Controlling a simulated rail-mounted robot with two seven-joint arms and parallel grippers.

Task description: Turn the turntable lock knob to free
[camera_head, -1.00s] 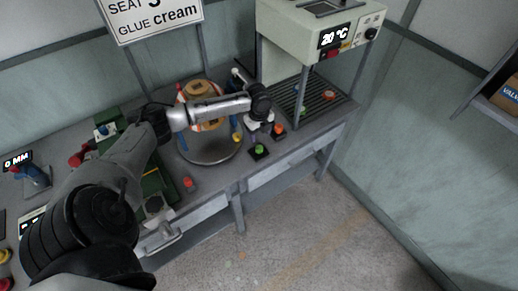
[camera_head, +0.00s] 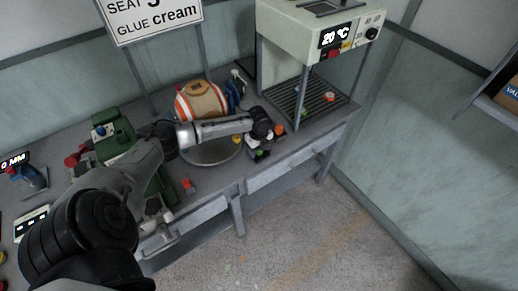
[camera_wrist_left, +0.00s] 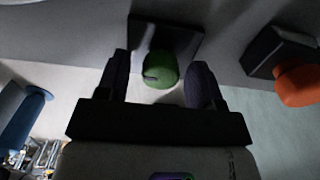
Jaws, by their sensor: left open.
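A green knob (camera_wrist_left: 161,70) with a dark slot mark sits on a black square base (camera_wrist_left: 186,37) at the bench's front edge, by the round grey turntable (camera_head: 212,154). In the head view the green knob (camera_head: 259,154) is mostly hidden by my gripper. My left gripper (camera_wrist_left: 160,86) is open, with one finger on each side of the green knob; I cannot tell whether they touch it. It also shows in the head view (camera_head: 258,151). My right gripper is not in view.
An orange knob (camera_wrist_left: 298,86) on a dark base stands close beside the green one. A red button (camera_head: 188,186) is at the front left.

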